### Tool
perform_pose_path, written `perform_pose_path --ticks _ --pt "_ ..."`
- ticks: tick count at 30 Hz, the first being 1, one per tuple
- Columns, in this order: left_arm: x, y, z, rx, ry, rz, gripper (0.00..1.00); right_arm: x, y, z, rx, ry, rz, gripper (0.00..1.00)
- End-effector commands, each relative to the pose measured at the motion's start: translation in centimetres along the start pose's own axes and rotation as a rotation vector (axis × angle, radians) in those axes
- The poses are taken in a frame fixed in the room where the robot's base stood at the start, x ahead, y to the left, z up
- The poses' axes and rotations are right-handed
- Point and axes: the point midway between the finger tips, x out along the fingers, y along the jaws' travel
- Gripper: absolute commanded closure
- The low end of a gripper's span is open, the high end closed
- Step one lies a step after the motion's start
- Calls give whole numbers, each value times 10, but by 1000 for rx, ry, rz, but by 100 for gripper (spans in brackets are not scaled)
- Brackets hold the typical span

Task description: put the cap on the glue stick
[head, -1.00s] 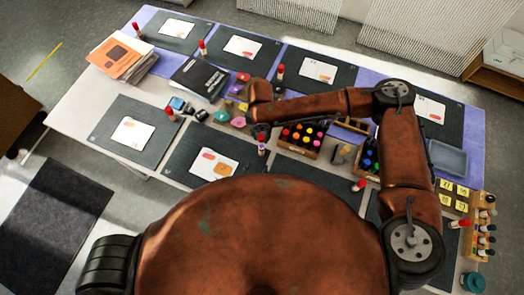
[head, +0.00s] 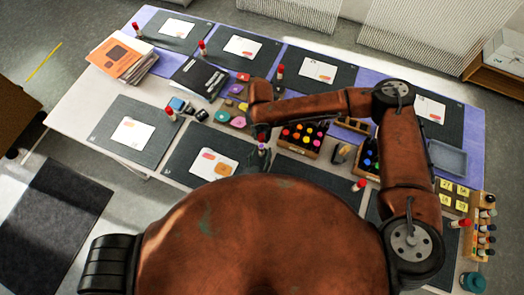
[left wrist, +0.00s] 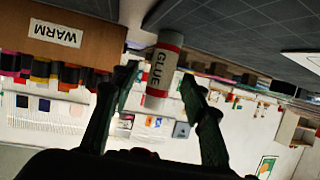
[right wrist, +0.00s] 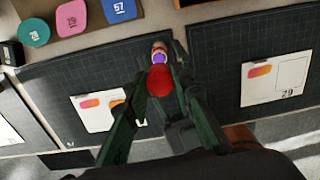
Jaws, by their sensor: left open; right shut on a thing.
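The glue stick (left wrist: 159,72), white with red bands and a GLUE label, shows between the spread fingers of my left gripper (left wrist: 155,88) in the left wrist view. That gripper is open, with gaps visible beside the stick. The stick's purple tip (right wrist: 159,57) is bare in the right wrist view, and the stick shows small in the head view (head: 262,151). My right gripper (right wrist: 155,88) is shut on the red cap (right wrist: 159,82). The cap appears beside the purple tip, nearer the camera; I cannot tell the height between them. My left gripper is largely hidden in the head view.
A paint crate (head: 293,147) stands right of the stick; a WARM crate (left wrist: 75,38) shows in the left wrist view. Numbered coloured discs (right wrist: 73,18) lie beyond the dark mats (right wrist: 215,58). Other red-capped sticks (head: 358,186) stand around the table.

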Motion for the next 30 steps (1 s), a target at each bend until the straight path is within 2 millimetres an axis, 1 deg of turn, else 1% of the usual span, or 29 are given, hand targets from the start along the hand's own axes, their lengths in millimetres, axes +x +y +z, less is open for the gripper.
perform_pose_path --ticks 1,3,6,16,30 --pt "6 0 0 0 0 0 59 0 0 0 0 0 0 85" --pt "12 0 0 1 0 0 59 0 0 0 0 0 0 85" --pt "17 0 0 0 -1 0 59 0 0 0 0 0 0 85" --pt "19 0 0 0 -1 0 59 0 0 0 0 0 0 85" --pt "18 0 0 0 -1 0 91 0 0 0 0 0 0 85"
